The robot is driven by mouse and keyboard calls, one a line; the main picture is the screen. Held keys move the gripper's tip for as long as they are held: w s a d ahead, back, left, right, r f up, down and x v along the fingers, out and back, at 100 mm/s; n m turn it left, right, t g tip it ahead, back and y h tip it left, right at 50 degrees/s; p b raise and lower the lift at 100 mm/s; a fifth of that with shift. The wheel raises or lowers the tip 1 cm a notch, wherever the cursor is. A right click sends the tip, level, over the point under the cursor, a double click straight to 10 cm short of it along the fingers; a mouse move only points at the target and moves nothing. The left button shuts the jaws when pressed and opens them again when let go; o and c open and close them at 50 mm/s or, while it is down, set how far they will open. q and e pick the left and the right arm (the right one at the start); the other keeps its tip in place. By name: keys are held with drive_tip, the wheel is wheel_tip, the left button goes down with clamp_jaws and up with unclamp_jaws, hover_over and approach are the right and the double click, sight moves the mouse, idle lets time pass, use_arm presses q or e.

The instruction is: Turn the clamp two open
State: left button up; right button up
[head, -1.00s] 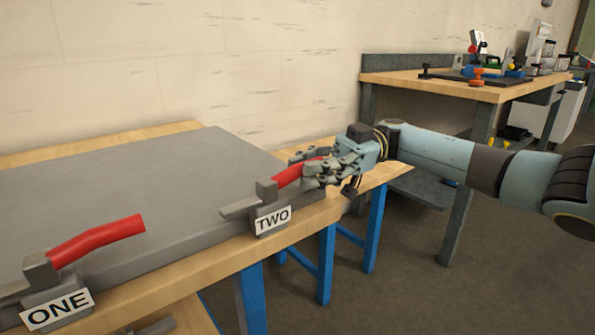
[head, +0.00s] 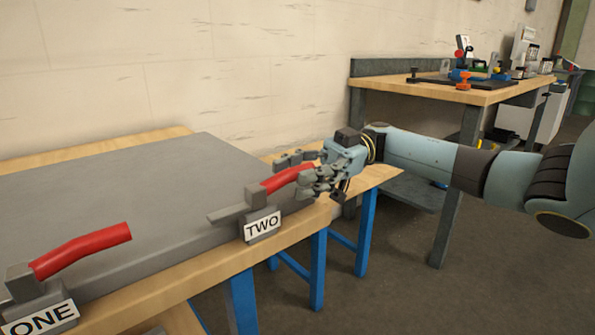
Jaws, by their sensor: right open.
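Clamp two has a red handle (head: 282,179) and a grey body with a white label reading TWO (head: 262,226). It stands at the right front of a grey plate (head: 130,195). Its red handle points right and slightly up. My right gripper (head: 300,170) is open, with its fingers on either side of the handle's right end, which it partly hides. I cannot tell whether the fingers touch the handle. My left gripper is not in view.
Clamp one, with a red handle (head: 82,250) and a label reading ONE (head: 40,322), stands at the lower left. The plate lies on a wooden bench (head: 200,279) with blue legs. A second workbench (head: 440,92) with several small items stands behind on the right.

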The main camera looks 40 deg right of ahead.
drive_tip(key=shift+d, duration=0.25)
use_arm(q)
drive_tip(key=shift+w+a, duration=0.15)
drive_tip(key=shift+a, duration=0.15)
use_arm(e)
drive_tip(key=d, duration=1.1)
drive_tip(key=shift+s+d, duration=0.25)
drive_tip(key=shift+s, duration=0.1)
